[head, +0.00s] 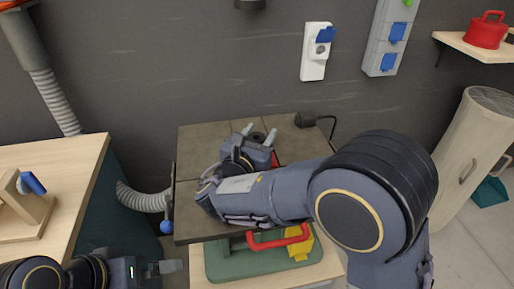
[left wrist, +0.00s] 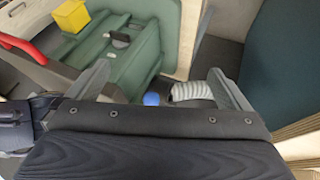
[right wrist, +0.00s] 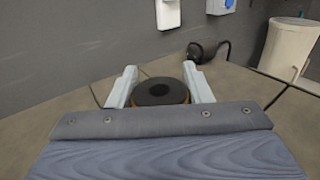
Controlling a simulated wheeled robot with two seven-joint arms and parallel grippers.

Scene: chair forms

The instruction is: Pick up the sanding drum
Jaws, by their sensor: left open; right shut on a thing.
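The sanding drum (right wrist: 160,92) is a short dark cylinder with a brownish rim and a black top. In the right wrist view it stands between the two pale fingers of my right gripper (right wrist: 161,88), which is shut on it. In the head view the drum (head: 257,138) shows small between the fingertips, over the grey tiled table top (head: 197,137). I cannot tell whether it touches the surface. My left gripper (head: 168,267) is open and empty at the lower left, beside the table. Its spread fingers show in the left wrist view (left wrist: 160,88).
A black corded plug-like thing (head: 306,119) lies at the table's back edge. A green case (head: 225,262) with a red handle and a yellow box (head: 299,246) are below the table's front. A wooden bench (head: 60,165) is at left. Wall sockets (head: 315,62) are behind.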

